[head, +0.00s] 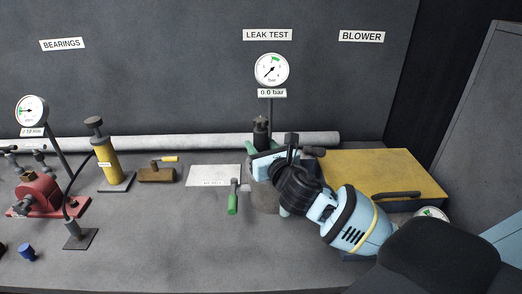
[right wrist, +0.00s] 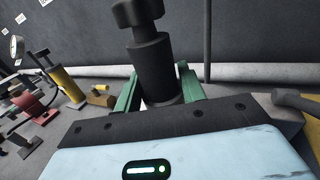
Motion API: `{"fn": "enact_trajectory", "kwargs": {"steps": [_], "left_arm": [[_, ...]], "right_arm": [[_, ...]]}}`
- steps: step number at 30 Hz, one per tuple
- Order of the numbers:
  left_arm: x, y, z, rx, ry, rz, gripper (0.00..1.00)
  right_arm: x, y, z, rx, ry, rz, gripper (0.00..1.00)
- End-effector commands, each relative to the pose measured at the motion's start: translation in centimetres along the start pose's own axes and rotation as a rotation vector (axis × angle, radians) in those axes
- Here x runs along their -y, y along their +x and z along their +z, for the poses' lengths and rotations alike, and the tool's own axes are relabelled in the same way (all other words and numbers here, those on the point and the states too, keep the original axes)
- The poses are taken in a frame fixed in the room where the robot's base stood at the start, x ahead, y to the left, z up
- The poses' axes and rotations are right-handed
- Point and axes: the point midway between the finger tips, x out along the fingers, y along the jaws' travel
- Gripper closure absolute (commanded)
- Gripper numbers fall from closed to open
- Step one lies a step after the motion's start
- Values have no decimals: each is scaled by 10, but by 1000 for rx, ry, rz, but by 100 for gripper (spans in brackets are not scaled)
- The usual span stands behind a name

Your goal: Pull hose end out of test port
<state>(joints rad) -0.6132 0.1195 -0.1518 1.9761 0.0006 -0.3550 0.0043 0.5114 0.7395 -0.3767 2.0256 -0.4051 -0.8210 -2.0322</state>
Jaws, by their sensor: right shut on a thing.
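A black cylindrical piece with a knobbed top (head: 261,132), which looks like the hose end, stands upright below the leak test gauge. It also shows in the right wrist view (right wrist: 152,65). My right gripper (right wrist: 158,88) has its green fingers on both sides of this piece and is shut on it. In the head view my right gripper (head: 263,148) reaches it from the lower right. A grey cylindrical body (head: 264,198) stands below the gripper, partly hidden by my wrist. The test port cannot be seen clearly. My left gripper is not in view.
The leak test gauge (head: 272,70) reads 0.0 bar on a thin post behind. A green-handled valve (head: 232,202) is just left of the grey body. A yellow panel (head: 405,170) lies right. A yellow pump (head: 103,157) and red unit (head: 40,195) stand left. The front bench is mostly clear.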

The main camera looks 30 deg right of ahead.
Motion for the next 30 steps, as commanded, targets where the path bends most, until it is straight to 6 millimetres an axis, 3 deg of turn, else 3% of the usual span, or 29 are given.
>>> {"fn": "enact_trajectory", "kwargs": {"steps": [4,21,30], "left_arm": [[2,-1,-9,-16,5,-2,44],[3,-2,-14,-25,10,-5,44],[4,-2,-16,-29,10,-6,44]], "right_arm": [[0,0,27,10,-1,1,90],[-60,-116,35,1,2,4,90],[-72,-141,37,1,1,1,90]]}}
